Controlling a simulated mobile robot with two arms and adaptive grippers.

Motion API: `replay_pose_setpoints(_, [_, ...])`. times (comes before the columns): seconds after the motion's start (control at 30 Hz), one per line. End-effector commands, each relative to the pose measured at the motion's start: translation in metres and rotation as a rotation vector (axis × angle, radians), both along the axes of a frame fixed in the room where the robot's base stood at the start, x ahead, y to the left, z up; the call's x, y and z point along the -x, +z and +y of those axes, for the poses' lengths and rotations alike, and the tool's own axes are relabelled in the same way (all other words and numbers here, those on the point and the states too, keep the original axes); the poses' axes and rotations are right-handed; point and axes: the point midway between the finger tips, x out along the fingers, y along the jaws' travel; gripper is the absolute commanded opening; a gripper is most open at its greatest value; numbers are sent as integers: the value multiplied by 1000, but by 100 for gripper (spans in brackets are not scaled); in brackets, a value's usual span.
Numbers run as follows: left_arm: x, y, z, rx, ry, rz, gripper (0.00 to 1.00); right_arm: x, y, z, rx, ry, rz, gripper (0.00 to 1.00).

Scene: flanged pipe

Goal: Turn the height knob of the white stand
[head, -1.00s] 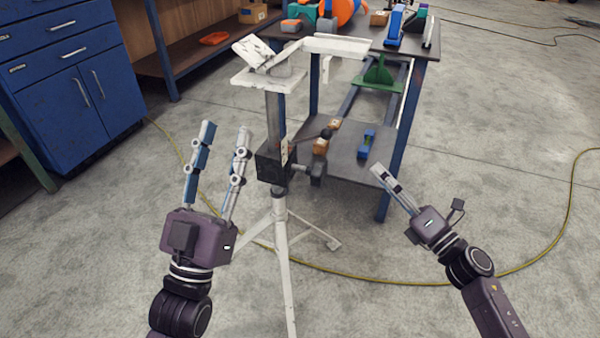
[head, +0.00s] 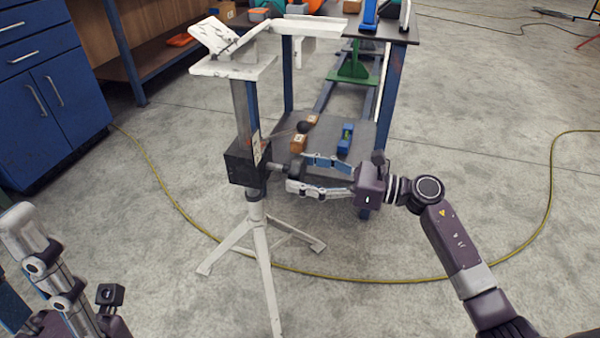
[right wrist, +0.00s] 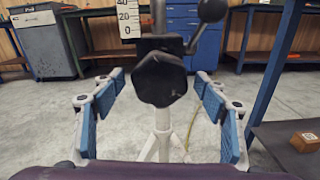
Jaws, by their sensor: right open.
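The white stand (head: 262,245) is a tripod with a grey post, a black clamp block (head: 246,163) and a white top. The height knob (right wrist: 160,78) is black and lobed, facing the right wrist camera at the middle of that view. My right gripper (head: 297,172) is open at the right side of the block, its fingers pointing at the knob. In the right wrist view, the fingertips (right wrist: 152,82) are apart on either side of the knob, with gaps showing. My left gripper (head: 30,265) is cut off at the lower left, away from the stand.
A lever with a black ball (head: 303,127) sticks out above the knob. A white scale (right wrist: 128,20) stands above the block. A workbench (head: 385,85) with a lower shelf holding small blocks is close behind. A yellow cable (head: 400,281) crosses the open floor.

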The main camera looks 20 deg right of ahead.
Motion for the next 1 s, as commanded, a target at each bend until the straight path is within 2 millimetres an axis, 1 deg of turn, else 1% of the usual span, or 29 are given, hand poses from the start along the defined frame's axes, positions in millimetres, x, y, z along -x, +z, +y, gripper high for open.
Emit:
replay_pose_setpoints(0.1, [0,-1,0,0,0,-1,38,-4,1,6,-1,0,0,67])
replay_pose_setpoints(0.37, [0,-1,0,0,-1,0,38,-5,0,7,-1,0,1,67])
replay_pose_setpoints(0.47, [0,-1,0,0,-1,0,38,-5,0,7,-1,0,0,57])
replay_pose_setpoints(0.7, [0,-1,0,0,-1,1,38,-5,0,7,-1,0,0,30])
replay_pose_setpoints(0.77, [0,-1,0,0,-1,1,38,-5,0,7,-1,0,0,25])
replay_pose_setpoints(1.0, [0,1,0,0,-1,1,38,-5,1,7,-11,0,17,25])
